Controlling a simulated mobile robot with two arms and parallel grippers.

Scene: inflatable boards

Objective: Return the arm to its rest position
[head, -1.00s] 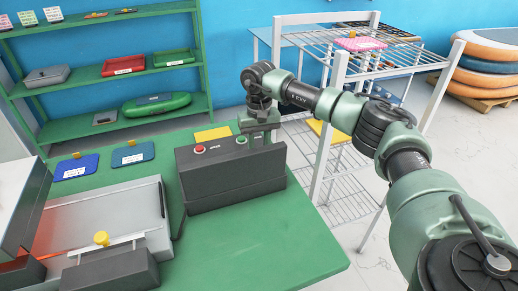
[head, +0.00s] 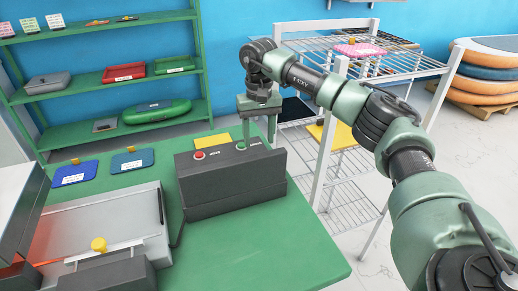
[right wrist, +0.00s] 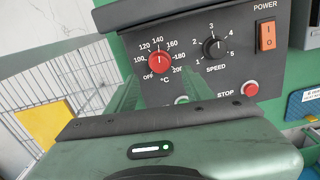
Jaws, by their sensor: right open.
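My right arm reaches in from the right of the head view. Its gripper (head: 258,130) points down at the far side of the dark control box (head: 230,185), at its right end. Its fingers are apart and nothing shows between them; the box top partly hides the fingertips. In the right wrist view the open fingers (right wrist: 162,90) are in front of the control panel (right wrist: 185,25), with its red temperature dial, black speed dial and red stop button. I cannot tell whether they touch it. My left gripper is not in view.
The box stands on a green table (head: 265,245) beside a grey machine (head: 110,225) and two blue pads (head: 75,173). A white wire rack (head: 330,150) stands close behind the right arm. Green shelves (head: 100,85) are at the back left. The table's front right is clear.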

